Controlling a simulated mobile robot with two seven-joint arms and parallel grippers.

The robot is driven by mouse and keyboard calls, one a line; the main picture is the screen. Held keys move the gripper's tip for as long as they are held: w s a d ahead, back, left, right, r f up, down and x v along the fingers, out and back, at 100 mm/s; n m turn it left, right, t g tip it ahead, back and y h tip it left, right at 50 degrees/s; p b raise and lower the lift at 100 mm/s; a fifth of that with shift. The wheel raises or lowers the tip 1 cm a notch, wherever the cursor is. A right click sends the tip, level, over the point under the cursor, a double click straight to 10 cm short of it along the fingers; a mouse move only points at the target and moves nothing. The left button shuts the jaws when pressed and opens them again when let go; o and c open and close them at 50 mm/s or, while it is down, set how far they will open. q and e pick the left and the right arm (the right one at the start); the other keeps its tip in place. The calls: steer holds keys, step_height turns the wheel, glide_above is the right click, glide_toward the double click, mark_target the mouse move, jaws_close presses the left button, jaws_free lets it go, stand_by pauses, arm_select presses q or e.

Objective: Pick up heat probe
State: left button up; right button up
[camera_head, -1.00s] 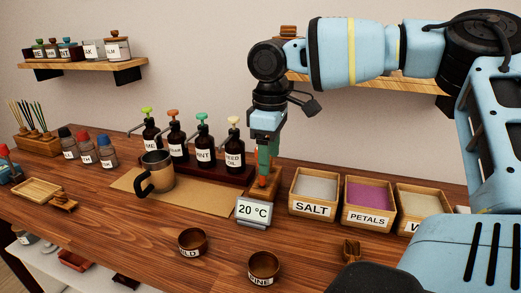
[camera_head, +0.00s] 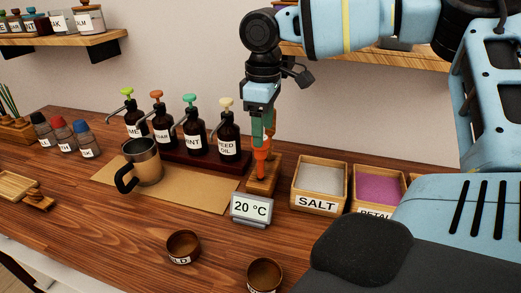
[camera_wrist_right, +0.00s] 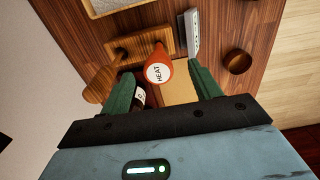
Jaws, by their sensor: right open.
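The heat probe (camera_head: 262,154) is orange and stands upright at its wooden stand (camera_head: 262,188), behind the temperature display. Its round white top reading HEAT shows in the right wrist view (camera_wrist_right: 158,70). My right gripper (camera_head: 264,126) points down over the probe. Its green fingers are open, one on each side of the probe's head in the right wrist view (camera_wrist_right: 163,78); I cannot tell whether they touch it. The display (camera_head: 251,208) reads 20 °C. My left gripper is not in view.
A steel mug (camera_head: 146,162) stands on a brown mat (camera_head: 200,193), before several pump bottles (camera_head: 193,134). A SALT box (camera_head: 319,184) and a petals box (camera_head: 378,188) are to the right. Two small bowls (camera_head: 183,247) sit at the front.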

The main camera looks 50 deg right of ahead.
steer(key=shift+w+f, duration=0.25)
steer(key=shift+f, duration=1.4)
steer(key=shift+w+f, duration=0.2)
steer(key=shift+f, duration=1.4)
steer(key=c, duration=1.1)
steer(key=shift+r, duration=0.15)
step_height(320, 180, up, 10)
steer(key=shift+f, duration=0.1)
